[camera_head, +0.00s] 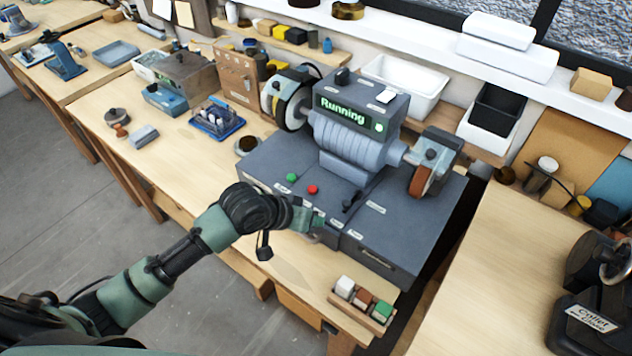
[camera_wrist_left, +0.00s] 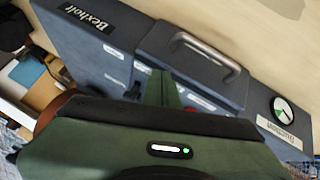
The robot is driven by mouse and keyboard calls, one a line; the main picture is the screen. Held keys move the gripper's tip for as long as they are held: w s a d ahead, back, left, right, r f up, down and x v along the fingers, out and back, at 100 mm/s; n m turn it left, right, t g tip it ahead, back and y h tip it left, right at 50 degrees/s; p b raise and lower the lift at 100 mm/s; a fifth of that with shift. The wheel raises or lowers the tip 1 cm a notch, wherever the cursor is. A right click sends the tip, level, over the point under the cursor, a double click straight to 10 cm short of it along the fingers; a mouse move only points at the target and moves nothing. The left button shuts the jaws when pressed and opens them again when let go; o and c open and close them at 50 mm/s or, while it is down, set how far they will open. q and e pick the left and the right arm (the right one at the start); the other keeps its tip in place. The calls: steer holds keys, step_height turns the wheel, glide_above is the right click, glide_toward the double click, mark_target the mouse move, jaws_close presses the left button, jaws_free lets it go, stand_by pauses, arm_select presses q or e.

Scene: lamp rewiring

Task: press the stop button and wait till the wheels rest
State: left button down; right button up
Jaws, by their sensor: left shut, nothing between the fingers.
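The grinding machine (camera_head: 350,140) stands on a dark grey cabinet on the bench, and its display (camera_head: 342,110) reads "Running". A pale wheel (camera_head: 290,105) is on its left and a brown wheel (camera_head: 419,181) on its right; a still picture does not tell whether they turn. A red button (camera_head: 313,190) and a green button (camera_head: 292,177) sit on the cabinet top. My left gripper (camera_head: 318,222) is shut and empty over the cabinet's front edge, nearer the front than the red button and apart from it. In the left wrist view the closed fingers (camera_wrist_left: 160,88) hide part of the cabinet.
A black lever (camera_head: 352,201) stands right of the buttons. A drawer handle (camera_wrist_left: 205,52) and a round gauge (camera_wrist_left: 283,110) show in the left wrist view. A small tray of blocks (camera_head: 362,304) sits at the bench's front corner. A blue tray (camera_head: 217,120) lies left of the machine.

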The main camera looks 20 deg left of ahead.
arm_select(q)
steer(key=w+a+r+n, duration=0.2)
steer(key=w+a+r, duration=0.2)
steer(key=w+r, duration=0.6)
steer(key=shift+r+n+t+h+p, duration=0.3)
steer(key=shift+r+t+h+p, duration=0.1)
steer(key=shift+r, duration=0.05)
arm_select(e)
steer(key=shift+w+a+r, duration=0.2)
steer(key=shift+w+r, duration=0.3)
arm_select(q)
steer(key=shift+a+f, duration=0.1)
steer(key=b, duration=0.8)
glide_above(309, 190)
step_height(309, 190, down, 6)
steer(key=shift+f, duration=1.35)
arm_select(e)
step_height(309, 190, down, 8)
steer(key=shift+f, duration=0.2)
